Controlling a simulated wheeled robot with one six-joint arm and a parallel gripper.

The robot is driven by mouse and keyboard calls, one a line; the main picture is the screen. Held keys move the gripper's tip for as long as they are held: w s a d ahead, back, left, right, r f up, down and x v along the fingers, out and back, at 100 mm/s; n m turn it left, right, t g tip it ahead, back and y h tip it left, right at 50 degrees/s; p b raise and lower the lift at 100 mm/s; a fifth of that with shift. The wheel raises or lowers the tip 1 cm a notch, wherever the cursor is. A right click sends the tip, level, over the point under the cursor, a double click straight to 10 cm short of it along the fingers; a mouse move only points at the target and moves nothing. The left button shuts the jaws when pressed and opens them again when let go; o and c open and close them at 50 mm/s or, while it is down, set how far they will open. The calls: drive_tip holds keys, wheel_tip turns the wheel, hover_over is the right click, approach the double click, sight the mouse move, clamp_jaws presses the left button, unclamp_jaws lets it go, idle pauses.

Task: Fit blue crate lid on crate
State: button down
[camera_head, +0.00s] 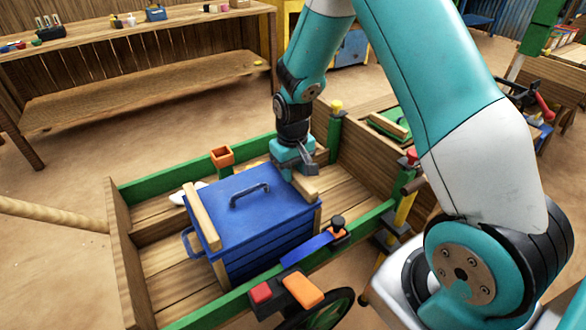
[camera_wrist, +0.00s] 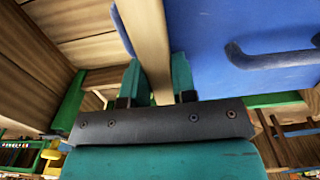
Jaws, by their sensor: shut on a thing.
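The blue crate lid (camera_head: 255,204) lies over the top of the blue crate (camera_head: 258,251), which stands in a wooden cart. The lid has a dark handle and a pale wooden batten along its left and right ends. My gripper (camera_head: 302,183) is at the lid's far right end, shut on the right batten. In the wrist view my gripper (camera_wrist: 160,92) has its two teal fingers on either side of the batten, with the lid (camera_wrist: 235,50) to the right. I cannot tell whether the lid is fully seated on the crate.
The cart's green side rail (camera_head: 195,176) runs behind the crate, with an orange square cup (camera_head: 222,156) on it. A blue lever with a black knob (camera_head: 338,222) sits at the near rail.

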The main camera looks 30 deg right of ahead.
drive_tip(key=c, duration=0.8)
unclamp_jaws()
drive_tip(key=shift+c, duration=0.2)
wheel_tip(320, 180, up, 18)
drive_tip(key=p, duration=0.1)
drive_tip(key=shift+f+p, duration=0.2)
drive_tip(key=shift+p, duration=0.2)
drive_tip(key=s+a+r+n+y+p, duration=0.1)
drive_tip(key=s+a+r+n+p, duration=0.1)
drive_tip(key=s+a+r, duration=0.3)
drive_tip(key=s+a+r+n+y+p, duration=0.1)
drive_tip(key=s+a+r+p, duration=0.3)
drive_tip(key=s, duration=0.7)
drive_tip(key=s+a+r+n+y+p, duration=0.2)
drive_tip(key=s+a+r+n+p, duration=0.1)
drive_tip(key=s+a+r, duration=0.4)
drive_tip(key=shift+s+n, duration=0.4)
drive_tip(key=shift+n, duration=0.1)
